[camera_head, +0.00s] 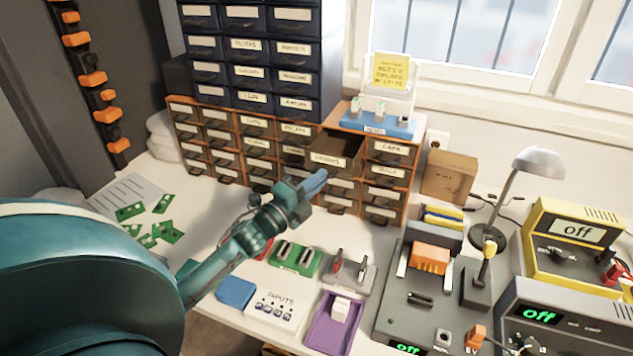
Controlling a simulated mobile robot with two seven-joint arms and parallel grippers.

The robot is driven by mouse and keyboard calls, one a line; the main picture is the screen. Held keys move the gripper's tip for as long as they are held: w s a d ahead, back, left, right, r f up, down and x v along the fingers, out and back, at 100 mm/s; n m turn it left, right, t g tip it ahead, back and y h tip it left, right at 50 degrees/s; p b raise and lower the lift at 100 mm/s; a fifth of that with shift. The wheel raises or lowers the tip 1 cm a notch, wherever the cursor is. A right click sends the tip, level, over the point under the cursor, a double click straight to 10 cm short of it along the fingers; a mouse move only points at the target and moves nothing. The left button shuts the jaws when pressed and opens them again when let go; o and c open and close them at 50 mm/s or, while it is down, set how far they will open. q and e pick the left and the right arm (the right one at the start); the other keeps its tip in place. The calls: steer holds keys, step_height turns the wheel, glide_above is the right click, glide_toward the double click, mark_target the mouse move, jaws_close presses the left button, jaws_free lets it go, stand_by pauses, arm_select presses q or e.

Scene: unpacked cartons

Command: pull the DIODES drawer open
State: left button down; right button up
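The small-parts cabinet (270,175) is brown with rows of labelled drawers. One drawer (328,160) in its upper rows stands pulled out, with its open top and dark inside showing. Its front label is too small to read with certainty, but it may be DIODES. My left gripper (317,182) is just in front of and below this drawer's front, its blue fingers pointing at the handle area. I cannot tell if the fingers touch or hold the handle, nor whether they are apart. My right gripper is not in view.
A dark drawer cabinet (250,48) stands on the brown one at the back left. A blue tray (378,124) sits on top at the right. Trays, a purple bin (334,320), a lamp (538,165) and bench instruments crowd the right. Green boards (165,203) lie at left.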

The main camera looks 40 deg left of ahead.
arm_select(q)
steer(key=c, duration=1.5)
jaws_free()
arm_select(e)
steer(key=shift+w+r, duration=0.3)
arm_select(q)
steer(key=shift+b+v, duration=1)
steer(key=shift+v, duration=5.6)
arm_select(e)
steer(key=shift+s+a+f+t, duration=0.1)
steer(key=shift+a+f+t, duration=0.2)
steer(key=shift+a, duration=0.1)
